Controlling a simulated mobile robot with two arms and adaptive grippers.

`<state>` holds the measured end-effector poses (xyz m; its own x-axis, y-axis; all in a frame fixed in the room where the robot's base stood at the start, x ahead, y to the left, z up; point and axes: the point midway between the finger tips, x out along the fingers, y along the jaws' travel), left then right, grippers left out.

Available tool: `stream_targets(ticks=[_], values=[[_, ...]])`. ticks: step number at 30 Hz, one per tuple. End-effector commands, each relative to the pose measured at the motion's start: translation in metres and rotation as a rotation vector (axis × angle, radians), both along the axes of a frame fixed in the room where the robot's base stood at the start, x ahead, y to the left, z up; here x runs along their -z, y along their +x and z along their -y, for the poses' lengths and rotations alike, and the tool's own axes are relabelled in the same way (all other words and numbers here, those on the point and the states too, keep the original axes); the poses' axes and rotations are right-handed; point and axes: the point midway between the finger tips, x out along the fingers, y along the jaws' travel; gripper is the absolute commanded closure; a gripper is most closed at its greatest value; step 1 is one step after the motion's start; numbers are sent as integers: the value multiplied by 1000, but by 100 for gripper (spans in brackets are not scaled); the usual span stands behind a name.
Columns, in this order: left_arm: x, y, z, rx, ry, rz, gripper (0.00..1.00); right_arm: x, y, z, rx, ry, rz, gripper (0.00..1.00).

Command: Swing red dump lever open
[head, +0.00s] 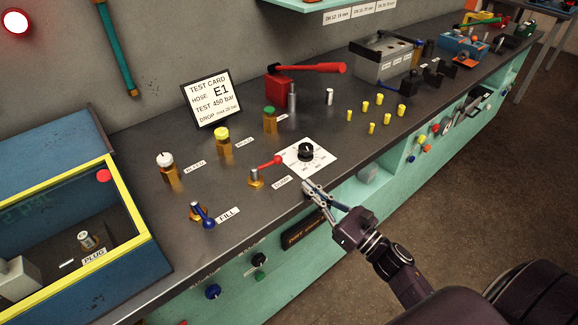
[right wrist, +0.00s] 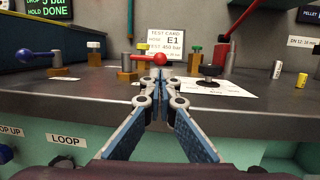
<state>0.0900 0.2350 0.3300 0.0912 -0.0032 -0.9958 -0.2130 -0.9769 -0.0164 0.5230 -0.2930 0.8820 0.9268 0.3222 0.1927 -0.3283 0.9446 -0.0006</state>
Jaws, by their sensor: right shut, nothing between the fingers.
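The red dump lever (head: 267,163) sits on a brass valve above the DUMP label (head: 282,182), near the bench's front edge. Its handle points right and slightly toward the back, ending in a red ball beside the white dial plate. My right gripper (head: 306,183) is shut and empty at the bench's front edge, in front of the lever and apart from it in the head view. In the right wrist view, the red lever (right wrist: 146,58) shows just beyond the closed fingertips (right wrist: 160,72); the gap is hard to judge. My left gripper is not in view.
A blue fill lever (head: 203,214) stands to the left. The black knob (head: 306,151) on its white plate is close on the right. Behind are white-, yellow- and green-capped valves and a red-handled pump (head: 290,75). A yellow-framed box (head: 125,200) is at left.

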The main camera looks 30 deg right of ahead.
Motion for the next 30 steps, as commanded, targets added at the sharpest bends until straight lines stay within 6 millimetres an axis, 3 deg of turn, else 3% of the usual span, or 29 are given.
stream_targets(ticks=[6,12,30], values=[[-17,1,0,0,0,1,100,-13,43,-14,0,0,1,100],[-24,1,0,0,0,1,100,-15,65,-23,-1,1,0,100],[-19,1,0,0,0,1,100,-13,77,-26,-1,0,0,100]])
